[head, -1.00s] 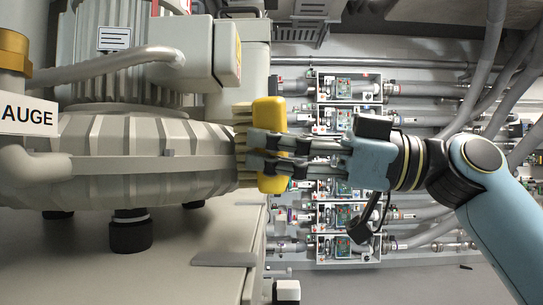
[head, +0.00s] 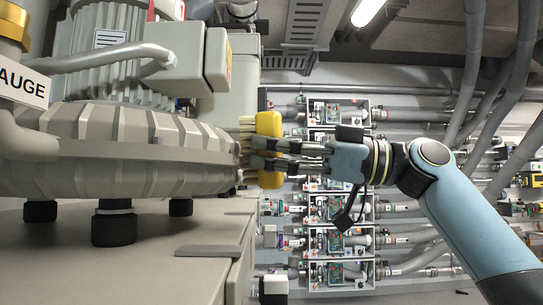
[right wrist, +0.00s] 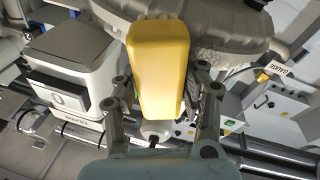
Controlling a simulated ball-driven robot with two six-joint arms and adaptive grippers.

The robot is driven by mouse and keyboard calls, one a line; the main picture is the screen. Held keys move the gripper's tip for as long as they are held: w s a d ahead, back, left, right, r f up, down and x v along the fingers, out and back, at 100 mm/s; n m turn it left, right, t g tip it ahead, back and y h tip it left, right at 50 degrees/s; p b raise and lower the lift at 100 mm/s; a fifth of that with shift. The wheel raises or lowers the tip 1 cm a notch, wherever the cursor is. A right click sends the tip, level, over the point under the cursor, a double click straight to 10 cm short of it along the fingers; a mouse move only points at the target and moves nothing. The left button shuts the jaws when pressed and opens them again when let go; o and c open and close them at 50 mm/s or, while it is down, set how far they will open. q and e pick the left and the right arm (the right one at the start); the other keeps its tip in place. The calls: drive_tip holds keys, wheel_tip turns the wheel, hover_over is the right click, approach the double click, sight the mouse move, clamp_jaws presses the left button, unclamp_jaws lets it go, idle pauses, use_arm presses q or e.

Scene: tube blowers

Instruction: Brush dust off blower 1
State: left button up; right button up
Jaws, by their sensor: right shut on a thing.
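The blower (head: 130,150) is a large grey ribbed housing on black feet, filling the left of the head view. A brush with a yellow back (head: 269,124) and pale bristles stands at the blower's right end. Its bristles face the housing and appear to touch it. My right gripper (head: 262,155) is shut on the brush from the right, across its middle. In the right wrist view the yellow brush back (right wrist: 158,65) sits between my fingers, with the grey blower (right wrist: 218,25) behind it. Dust cannot be made out. My left gripper is not in view.
A grey bench (head: 110,265) carries the blower. A grey conduit (head: 100,57) runs over the blower, beside a grey box (head: 217,60). A yellow-topped gauge (head: 14,22) stands at far left. Racks of pipes and open boxes (head: 335,210) line the background right.

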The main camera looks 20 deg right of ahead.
drive_tip(key=shift+d+f+b, duration=0.15)
drive_tip(key=shift+d+b, duration=0.1)
drive_tip(key=shift+b, duration=0.15)
drive_tip(key=b+v, duration=0.2)
drive_tip(key=v, duration=0.1)
drive_tip(key=r+b+v, duration=0.1)
drive_tip(key=b+v, duration=0.1)
drive_tip(key=shift+s+d, duration=0.1)
drive_tip(key=shift+s, duration=0.2)
drive_tip(key=b+v, duration=0.1)
drive_tip(key=b, duration=0.1)
drive_tip(key=b+v, duration=0.2)
drive_tip(key=shift+s+r, duration=0.1)
drive_tip(key=shift+r, duration=0.15)
